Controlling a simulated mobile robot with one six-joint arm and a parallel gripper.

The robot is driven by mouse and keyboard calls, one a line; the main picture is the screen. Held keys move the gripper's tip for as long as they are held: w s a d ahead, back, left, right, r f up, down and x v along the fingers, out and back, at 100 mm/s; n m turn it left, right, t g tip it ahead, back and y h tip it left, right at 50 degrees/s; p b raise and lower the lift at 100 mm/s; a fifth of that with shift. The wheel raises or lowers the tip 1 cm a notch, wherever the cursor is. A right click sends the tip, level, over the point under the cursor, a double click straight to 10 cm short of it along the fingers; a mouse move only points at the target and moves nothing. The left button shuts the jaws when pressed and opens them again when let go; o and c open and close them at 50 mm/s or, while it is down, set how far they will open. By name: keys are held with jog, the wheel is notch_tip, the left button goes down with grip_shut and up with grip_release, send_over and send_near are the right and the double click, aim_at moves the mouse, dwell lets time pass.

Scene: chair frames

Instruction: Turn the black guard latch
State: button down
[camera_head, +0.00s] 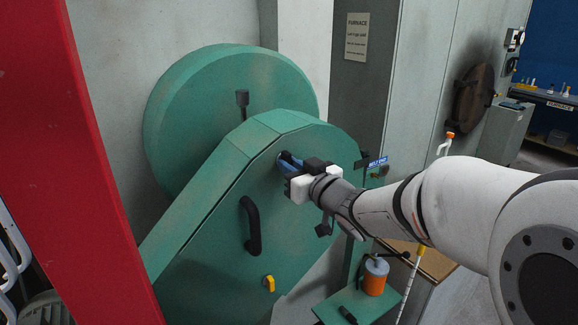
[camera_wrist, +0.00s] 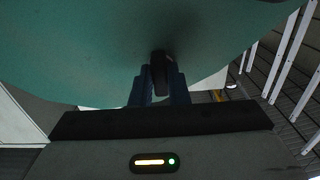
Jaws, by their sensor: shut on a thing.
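The green guard (camera_head: 215,215) fills the middle of the head view, and its face fills the top of the wrist view (camera_wrist: 90,50). The black guard latch (camera_wrist: 159,65) stands out from that face as a narrow dark bar. My gripper (camera_head: 287,160) reaches the guard's upper face from the right. Its blue fingers sit on either side of the latch and are shut on it. In the head view the fingers mostly hide the latch. Its exact angle is hard to tell.
A black curved handle (camera_head: 250,225) and a yellow knob (camera_head: 268,283) are on the guard below my gripper. A red post (camera_head: 75,160) stands at the left. An orange can (camera_head: 375,277) stands on a small green shelf at the lower right.

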jog(key=shift+s+f, duration=0.1)
jog(key=shift+f, duration=0.2)
jog(key=c, duration=1.4)
grip_release()
jog(key=shift+r, duration=0.2)
jog(key=b+v, duration=0.1)
jog(key=v, duration=0.6)
jog(key=shift+s+d, duration=0.25)
jog(key=shift+s, duration=0.05)
